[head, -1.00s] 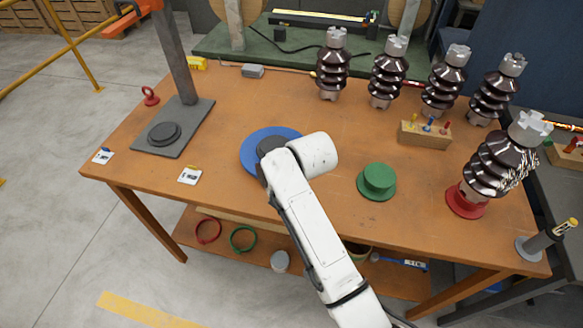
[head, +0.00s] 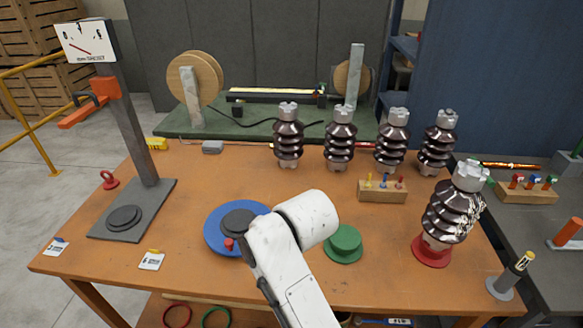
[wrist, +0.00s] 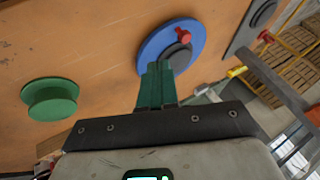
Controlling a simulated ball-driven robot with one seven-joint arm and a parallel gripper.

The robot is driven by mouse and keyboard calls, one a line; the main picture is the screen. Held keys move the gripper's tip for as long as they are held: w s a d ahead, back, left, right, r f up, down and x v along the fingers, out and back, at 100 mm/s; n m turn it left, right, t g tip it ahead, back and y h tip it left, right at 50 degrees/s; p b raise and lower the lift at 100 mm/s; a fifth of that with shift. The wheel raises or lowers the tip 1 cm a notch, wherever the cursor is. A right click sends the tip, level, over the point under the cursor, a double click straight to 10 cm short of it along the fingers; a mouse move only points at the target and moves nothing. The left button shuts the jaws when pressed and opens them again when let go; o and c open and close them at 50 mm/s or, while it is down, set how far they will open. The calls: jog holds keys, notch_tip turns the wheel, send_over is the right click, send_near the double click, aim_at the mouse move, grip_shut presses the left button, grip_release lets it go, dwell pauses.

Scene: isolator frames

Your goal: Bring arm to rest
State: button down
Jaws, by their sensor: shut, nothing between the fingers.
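My gripper (wrist: 155,72) shows in the wrist view with its green fingers together and nothing between them. In the head view my white arm reaches over the front of the workbench (head: 180,187), and my gripper is hidden behind it. In the wrist view the fingers show between a green flanged disc (wrist: 52,100) and a blue round plate (wrist: 155,45). I cannot tell their height over the bench. The plate also shows in the head view (head: 213,232), with a dark disc and a small red knob (head: 229,243) on it, close to my arm.
Several brown ribbed insulators (head: 288,140) stand along the back; another (head: 450,212) stands on a red base at the right. A wooden block (head: 382,192) holds coloured pieces. A gauge post (head: 130,120) rises at the left. The bench's middle is mostly clear.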

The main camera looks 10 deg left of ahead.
jog(key=s+d+f+g+h, duration=0.1)
jog(key=s+d+f, duration=0.5)
jog(key=d, duration=0.4)
jog(key=s+d+f+m+h, duration=0.15)
jog(key=s+d+f, duration=0.25)
jog(key=s+d, duration=0.4)
jog(key=s+d+f+g+h, duration=0.1)
jog(key=s+d+f, duration=0.45)
jog(key=d, duration=0.55)
jog(key=s+d+h, duration=0.1)
jog(key=s+d, duration=0.3)
jog(key=s, duration=0.3)
jog(key=s+d+g+h, duration=0.1)
jog(key=s+d, duration=0.4)
jog(key=s, duration=0.2)
jog(key=shift+d+f, duration=0.2)
jog(key=shift+s, duration=0.1)
